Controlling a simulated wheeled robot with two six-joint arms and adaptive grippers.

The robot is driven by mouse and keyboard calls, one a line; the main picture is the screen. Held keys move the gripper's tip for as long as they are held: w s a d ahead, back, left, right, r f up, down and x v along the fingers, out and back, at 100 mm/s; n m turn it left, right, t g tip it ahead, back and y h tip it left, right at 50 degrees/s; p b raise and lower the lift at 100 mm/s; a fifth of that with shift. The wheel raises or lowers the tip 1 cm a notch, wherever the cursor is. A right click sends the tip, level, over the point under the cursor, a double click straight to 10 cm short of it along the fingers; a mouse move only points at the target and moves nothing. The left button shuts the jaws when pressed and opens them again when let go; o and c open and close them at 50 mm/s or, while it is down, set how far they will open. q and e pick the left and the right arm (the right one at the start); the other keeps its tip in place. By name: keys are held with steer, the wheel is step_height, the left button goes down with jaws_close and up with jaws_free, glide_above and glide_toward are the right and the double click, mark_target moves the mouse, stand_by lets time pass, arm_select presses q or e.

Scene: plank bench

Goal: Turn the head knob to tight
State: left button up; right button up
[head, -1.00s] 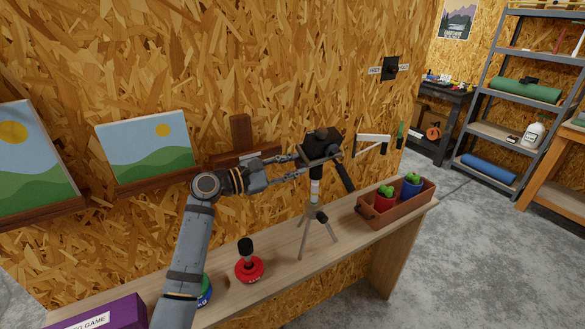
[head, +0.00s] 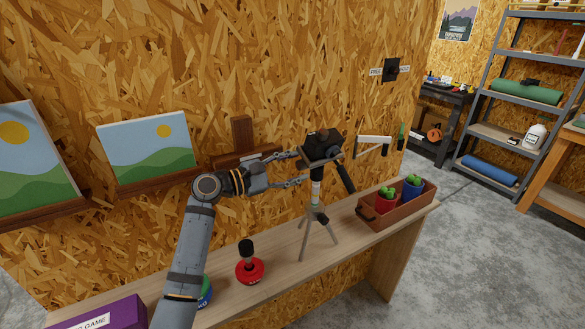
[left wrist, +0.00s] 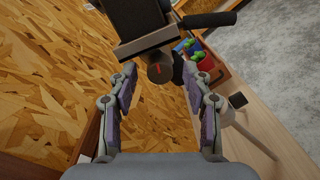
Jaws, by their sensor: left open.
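A tripod (head: 316,205) stands upright on the bench with a dark camera (head: 322,143) on its head. The head knob (left wrist: 160,70) is a dark round knob with a short red mark on its face, below the head plate (left wrist: 146,44) in the left wrist view. My left gripper (head: 301,168) is open at the left side of the tripod head. In the left wrist view its fingers lie either side of the knob's line, apart from it, with nothing held. In the head view the knob is too small to make out. My right gripper is out of view.
A brown tray (head: 418,209) with red and blue containers stands right of the tripod. A red-based object with a black top (head: 249,268) stands to the left, and a purple box (head: 100,315) at the near end. A chipboard wall (head: 270,70) rises behind.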

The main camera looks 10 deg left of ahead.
arm_select(q)
steer(key=v, duration=1.2)
